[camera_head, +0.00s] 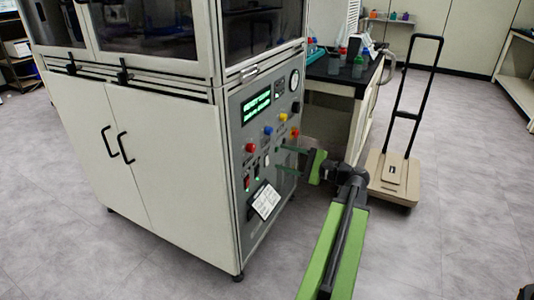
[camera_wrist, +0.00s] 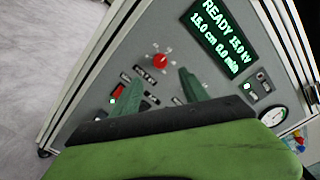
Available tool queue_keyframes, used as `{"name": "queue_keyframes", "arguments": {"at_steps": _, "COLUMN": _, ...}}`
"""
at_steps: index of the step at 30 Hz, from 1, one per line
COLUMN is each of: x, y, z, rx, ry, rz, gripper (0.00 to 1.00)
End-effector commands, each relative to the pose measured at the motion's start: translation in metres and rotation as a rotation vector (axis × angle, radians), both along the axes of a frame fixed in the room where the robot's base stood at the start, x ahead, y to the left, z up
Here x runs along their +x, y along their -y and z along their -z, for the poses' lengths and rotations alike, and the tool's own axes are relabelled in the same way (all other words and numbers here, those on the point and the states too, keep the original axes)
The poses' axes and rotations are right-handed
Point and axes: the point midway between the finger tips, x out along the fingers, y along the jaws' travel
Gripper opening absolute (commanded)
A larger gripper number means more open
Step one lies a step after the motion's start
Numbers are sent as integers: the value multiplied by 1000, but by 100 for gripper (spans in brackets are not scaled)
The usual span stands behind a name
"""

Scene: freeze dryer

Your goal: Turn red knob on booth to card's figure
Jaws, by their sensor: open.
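The red knob (camera_head: 250,148) sits at the upper left of the booth's grey control panel (camera_head: 283,128). In the wrist view the red knob (camera_wrist: 160,60) shows just beyond and between my fingertips, with a printed scale around it too small to read. A white card (camera_head: 265,201) is on the lower panel; its writing is not legible. My gripper (camera_head: 279,159) is open and empty in front of the panel, to the right of the red knob and a little lower. Its two green fingers (camera_wrist: 160,84) are spread and apart from the knob.
A lit green display (camera_wrist: 219,37) reads READY 15.0 kV, 15.0 cm, 0.0 min. A hand truck (camera_head: 396,178) stands right of my arm.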

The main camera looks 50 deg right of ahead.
Motion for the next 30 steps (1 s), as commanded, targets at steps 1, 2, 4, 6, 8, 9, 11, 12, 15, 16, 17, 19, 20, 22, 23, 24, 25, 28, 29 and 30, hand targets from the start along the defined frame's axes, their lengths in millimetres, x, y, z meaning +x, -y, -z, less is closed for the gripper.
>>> {"name": "queue_keyframes", "arguments": {"at_steps": 1, "x": -14, "y": 4, "z": 0, "rx": 0, "ry": 0, "rz": 5, "gripper": 52}}
{"name": "queue_keyframes", "arguments": {"at_steps": 2, "x": -21, "y": 6, "z": 0, "rx": 0, "ry": 0, "rz": 4, "gripper": 52}}
{"name": "queue_keyframes", "arguments": {"at_steps": 4, "x": -36, "y": 10, "z": 0, "rx": 0, "ry": 0, "rz": 2, "gripper": 52}}
{"name": "queue_keyframes", "arguments": {"at_steps": 6, "x": -47, "y": 13, "z": 0, "rx": 0, "ry": 0, "rz": 2, "gripper": 52}}
{"name": "queue_keyframes", "arguments": {"at_steps": 8, "x": -54, "y": 14, "z": 0, "rx": 0, "ry": 0, "rz": 2, "gripper": 52}}
{"name": "queue_keyframes", "arguments": {"at_steps": 9, "x": -58, "y": 15, "z": 0, "rx": 0, "ry": 0, "rz": 2, "gripper": 52}}
{"name": "queue_keyframes", "arguments": {"at_steps": 11, "x": -61, "y": 16, "z": 0, "rx": 0, "ry": -1, "rz": 1, "gripper": 52}}
{"name": "queue_keyframes", "arguments": {"at_steps": 12, "x": -62, "y": 16, "z": 0, "rx": 0, "ry": 0, "rz": 0, "gripper": 52}}
{"name": "queue_keyframes", "arguments": {"at_steps": 15, "x": -63, "y": 16, "z": 0, "rx": 0, "ry": -1, "rz": -1, "gripper": 52}}
{"name": "queue_keyframes", "arguments": {"at_steps": 16, "x": -63, "y": 16, "z": 0, "rx": 0, "ry": -1, "rz": -1, "gripper": 52}}
{"name": "queue_keyframes", "arguments": {"at_steps": 17, "x": -63, "y": 16, "z": 0, "rx": 0, "ry": -1, "rz": -1, "gripper": 52}}
{"name": "queue_keyframes", "arguments": {"at_steps": 19, "x": -63, "y": 16, "z": 0, "rx": 0, "ry": -1, "rz": -1, "gripper": 52}}
{"name": "queue_keyframes", "arguments": {"at_steps": 20, "x": -63, "y": 16, "z": 0, "rx": 0, "ry": 0, "rz": 0, "gripper": 52}}
{"name": "queue_keyframes", "arguments": {"at_steps": 22, "x": -63, "y": 16, "z": 0, "rx": 0, "ry": 0, "rz": 0, "gripper": 52}}
{"name": "queue_keyframes", "arguments": {"at_steps": 23, "x": -63, "y": 16, "z": 0, "rx": 0, "ry": 0, "rz": 0, "gripper": 52}}
{"name": "queue_keyframes", "arguments": {"at_steps": 24, "x": -63, "y": 16, "z": 0, "rx": 0, "ry": 0, "rz": 0, "gripper": 52}}
{"name": "queue_keyframes", "arguments": {"at_steps": 25, "x": -63, "y": 16, "z": 0, "rx": 0, "ry": 0, "rz": 0, "gripper": 52}}
{"name": "queue_keyframes", "arguments": {"at_steps": 28, "x": -63, "y": 16, "z": 0, "rx": 0, "ry": 0, "rz": 0, "gripper": 52}}
{"name": "queue_keyframes", "arguments": {"at_steps": 29, "x": -63, "y": 16, "z": 0, "rx": 0, "ry": 0, "rz": 0, "gripper": 52}}
{"name": "queue_keyframes", "arguments": {"at_steps": 30, "x": -63, "y": 16, "z": 0, "rx": 0, "ry": 0, "rz": 0, "gripper": 52}}
